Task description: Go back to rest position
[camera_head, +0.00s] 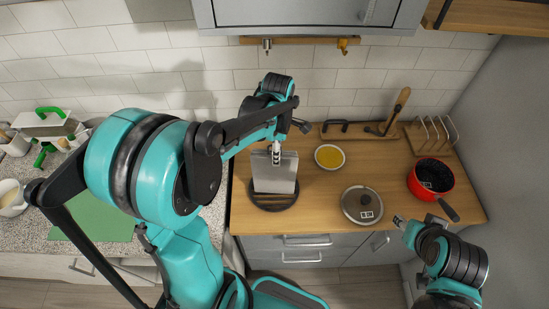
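My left arm reaches in from the left and bends over the counter. Its gripper (276,155) points down at the top edge of a grey metal, box-like object (274,176). I cannot tell whether its fingers hold that object or only overlap it in the picture. The object stands upright on a dark round base (273,201). My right gripper (399,222) is low at the right, off the counter's front edge in the picture, below the red pot. Its fingers are small and seen from above, and I cannot tell if they are open.
On the wooden counter (305,215) are a yellow-filled dish (329,157), a lidded pan (362,206), a red pot (431,181) with its handle toward my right gripper, and a wire rack (432,135). A green mat (100,220) lies at left. Cabinets (300,13) hang above.

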